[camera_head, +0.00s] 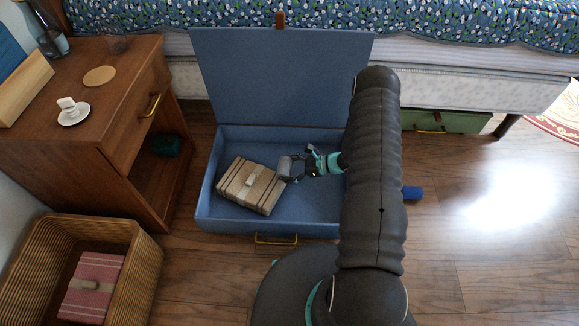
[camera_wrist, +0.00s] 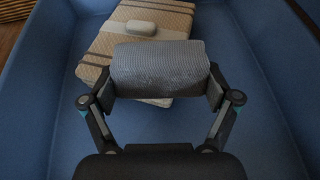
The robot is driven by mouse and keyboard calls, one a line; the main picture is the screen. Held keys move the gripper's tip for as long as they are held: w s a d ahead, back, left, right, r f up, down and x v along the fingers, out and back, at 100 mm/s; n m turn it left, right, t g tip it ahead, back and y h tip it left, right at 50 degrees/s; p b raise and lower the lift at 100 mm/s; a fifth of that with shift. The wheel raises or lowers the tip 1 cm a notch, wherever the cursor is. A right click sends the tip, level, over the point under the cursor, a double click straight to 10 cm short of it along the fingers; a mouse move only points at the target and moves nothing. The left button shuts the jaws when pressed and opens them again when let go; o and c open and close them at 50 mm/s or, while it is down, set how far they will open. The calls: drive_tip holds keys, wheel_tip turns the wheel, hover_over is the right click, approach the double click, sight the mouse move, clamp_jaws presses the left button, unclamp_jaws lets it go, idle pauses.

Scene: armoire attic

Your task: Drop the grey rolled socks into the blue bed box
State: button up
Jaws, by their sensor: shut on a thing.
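The blue bed box (camera_head: 321,217) stands on the floor with its lid (camera_head: 283,80) raised at the back. My gripper (camera_head: 292,166) is over the inside of the box, shut on the grey rolled socks (camera_head: 285,167). In the wrist view the socks (camera_wrist: 160,69) are a grey ribbed roll held crosswise between the two fingers. They cover part of a beige striped bundle (camera_wrist: 106,42) in the box. I cannot tell whether the socks touch the bundle.
The striped bundle (camera_head: 250,184) fills the box's left part; blue floor is bare on its right. A wooden nightstand (camera_head: 142,53) stands at left, above a wicker basket (camera_head: 146,262) with a red folded cloth (camera_head: 95,287). A green box (camera_head: 445,121) is under the bed.

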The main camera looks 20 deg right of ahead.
drive_tip(key=o, duration=0.8)
drive_tip(key=shift+o, duration=0.2)
drive_tip(key=shift+d, duration=0.1)
drive_tip(key=v, duration=1.2)
